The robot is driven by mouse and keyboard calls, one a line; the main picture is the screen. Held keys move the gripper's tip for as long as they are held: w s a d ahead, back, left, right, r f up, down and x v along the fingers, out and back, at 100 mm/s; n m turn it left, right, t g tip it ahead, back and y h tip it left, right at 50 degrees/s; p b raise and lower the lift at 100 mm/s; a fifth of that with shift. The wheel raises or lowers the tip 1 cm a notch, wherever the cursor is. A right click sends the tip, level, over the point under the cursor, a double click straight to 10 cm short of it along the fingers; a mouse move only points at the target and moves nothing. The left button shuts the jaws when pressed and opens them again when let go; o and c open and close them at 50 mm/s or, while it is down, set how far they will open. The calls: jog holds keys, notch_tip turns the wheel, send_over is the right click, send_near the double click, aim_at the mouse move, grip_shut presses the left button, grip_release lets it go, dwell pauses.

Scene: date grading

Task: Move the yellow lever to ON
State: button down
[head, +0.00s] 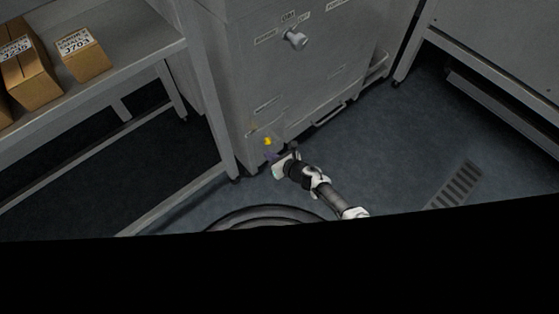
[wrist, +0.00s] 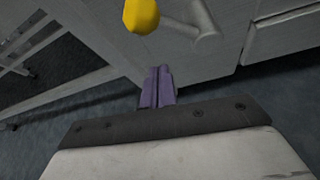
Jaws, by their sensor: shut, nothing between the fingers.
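The yellow lever (head: 267,141) is on the lower front of a grey cabinet in the head view. Its round yellow knob (wrist: 141,15) shows at the top of the wrist view, with a grey rod running from it to the right. My gripper (head: 270,156) is just below the knob in the head view. In the wrist view its purple fingers (wrist: 157,86) are together and empty, pointing toward the cabinet front, apart from the knob in the picture. The lever's position labels are too small to read.
The grey cabinet (head: 250,75) has a round grey knob (head: 295,39) higher up and a drawer handle (head: 330,114) to the right. A shelf table (head: 130,45) with cardboard boxes (head: 82,55) stands at left. Another bench (head: 490,55) is at right.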

jog(key=r, duration=0.2)
jog(key=r+p, duration=0.1)
jog(key=r, duration=0.1)
jog(key=shift+w+d, duration=0.25)
jog(key=shift+w, duration=0.1)
jog(key=shift+r, duration=0.1)
jog(key=shift+d, duration=0.1)
